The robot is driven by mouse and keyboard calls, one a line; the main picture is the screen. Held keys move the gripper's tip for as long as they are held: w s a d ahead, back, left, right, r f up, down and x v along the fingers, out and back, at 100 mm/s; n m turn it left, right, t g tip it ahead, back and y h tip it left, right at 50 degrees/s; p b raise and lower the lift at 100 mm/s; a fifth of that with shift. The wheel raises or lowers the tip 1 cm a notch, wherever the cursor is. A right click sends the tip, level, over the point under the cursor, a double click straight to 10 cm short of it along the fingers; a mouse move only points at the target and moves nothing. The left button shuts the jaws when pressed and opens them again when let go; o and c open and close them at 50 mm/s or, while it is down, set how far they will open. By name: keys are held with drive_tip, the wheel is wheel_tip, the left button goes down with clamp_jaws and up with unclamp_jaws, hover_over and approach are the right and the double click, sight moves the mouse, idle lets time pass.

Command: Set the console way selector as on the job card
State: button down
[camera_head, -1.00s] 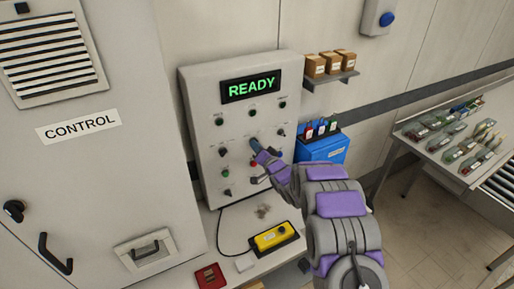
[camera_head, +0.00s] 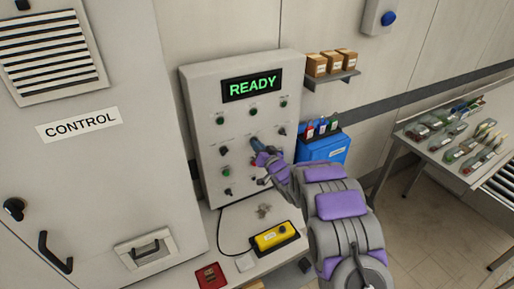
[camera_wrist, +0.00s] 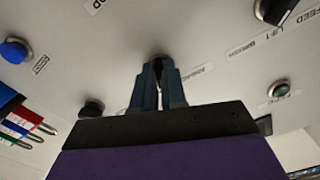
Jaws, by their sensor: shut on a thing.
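The console (camera_head: 196,100) is a grey upright panel with a lit green READY display (camera_head: 252,88) and rows of knobs, buttons and lamps. My gripper (camera_head: 257,145) reaches to the middle of the panel. In the wrist view my gripper (camera_wrist: 158,82) has its blue fingers shut on a dark selector knob (camera_wrist: 157,59), of which only a little shows between the tips. The knob's pointer direction is hidden by the fingers. Labels beside it are too blurred and tilted to read surely. The job card cannot be made out in these views.
Other dark knobs (camera_wrist: 92,107) and a blue button (camera_wrist: 14,50) sit near my fingers. A yellow pendant box (camera_head: 274,237) and a red item (camera_head: 211,276) lie on the ledge below. A blue box (camera_head: 322,149) with coloured tags stands right of the console.

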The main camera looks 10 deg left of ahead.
drive_tip(key=shift+d+f+n+b, duration=0.1)
drive_tip(key=shift+n+b, duration=3.9)
drive_tip(key=shift+n, duration=2.6)
drive_tip(key=c, duration=1.2)
unclamp_jaws()
drive_tip(key=p+v, duration=0.2)
drive_tip(key=v, duration=1.5)
drive_tip(key=shift+s+d+p, duration=0.1)
drive_tip(key=shift+p, duration=0.3)
